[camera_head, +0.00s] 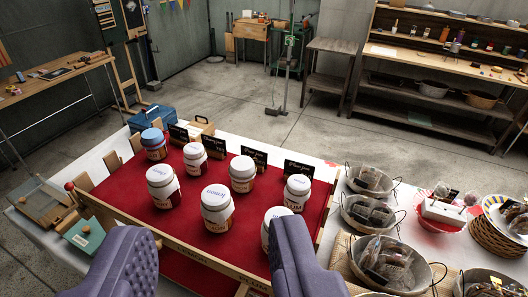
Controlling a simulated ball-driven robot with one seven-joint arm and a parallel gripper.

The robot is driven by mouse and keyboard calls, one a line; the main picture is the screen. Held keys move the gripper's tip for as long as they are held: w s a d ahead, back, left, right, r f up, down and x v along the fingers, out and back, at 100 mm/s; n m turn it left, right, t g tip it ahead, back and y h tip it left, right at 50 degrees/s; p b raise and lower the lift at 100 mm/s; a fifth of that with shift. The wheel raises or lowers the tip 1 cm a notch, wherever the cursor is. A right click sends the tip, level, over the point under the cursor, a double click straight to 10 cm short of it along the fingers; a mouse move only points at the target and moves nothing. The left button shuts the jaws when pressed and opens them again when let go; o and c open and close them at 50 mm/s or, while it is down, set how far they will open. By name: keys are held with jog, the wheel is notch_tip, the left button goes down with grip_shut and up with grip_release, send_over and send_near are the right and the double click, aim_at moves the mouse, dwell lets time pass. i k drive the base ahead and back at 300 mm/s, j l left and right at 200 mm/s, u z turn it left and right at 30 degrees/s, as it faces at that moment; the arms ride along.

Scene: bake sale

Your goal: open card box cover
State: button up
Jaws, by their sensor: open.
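My gripper (210,236) is open and empty. Its two purple padded fingers stand apart in the lower part of the view, with the red jar tray between and beyond them. No label marks the card box, so I cannot tell for sure which box it is. Neither is touched by my gripper.
A red tray (265,225) with several white-lidded jars fills the table's middle. A blue cash box (152,117) and a small wooden box (199,128) stand behind it. Wire baskets (376,212) are on the right.

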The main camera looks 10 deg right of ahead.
aim_at(197, 126)
jog(key=i+j+u, duration=0.5)
jog(key=j, duration=0.2)
jog(key=i+j+u, duration=0.5)
jog(key=j, duration=0.15)
jog(key=i+j+u, duration=0.5)
jog(key=i+u, duration=0.5)
jog(key=i+z, duration=0.1)
jog(key=i, duration=0.85)
jog(key=i+j+z, duration=0.1)
jog(key=i, duration=0.85)
jog(key=i+z, duration=0.4)
jog(key=i, duration=0.2)
jog(key=i+j+z, duration=0.2)
jog(key=i+z, duration=0.25)
jog(key=i, duration=0.15)
jog(key=i+l+z, duration=0.15)
jog(key=z, duration=0.25)
jog(key=i+z, duration=0.55)
jog(key=z, duration=0.2)
jog(key=i+z, duration=1.2)
jog(key=i+j+z, duration=0.2)
jog(key=z, duration=0.2)
jog(key=i+j+z, duration=0.45)
jog(key=i+z, duration=0.45)
jog(key=i+j+z, duration=0.1)
jog(key=z, duration=0.35)
jog(key=i+j+z, duration=0.3)
jog(key=z, duration=0.15)
jog(key=i+j+z, duration=0.3)
jog(key=z, duration=0.15)
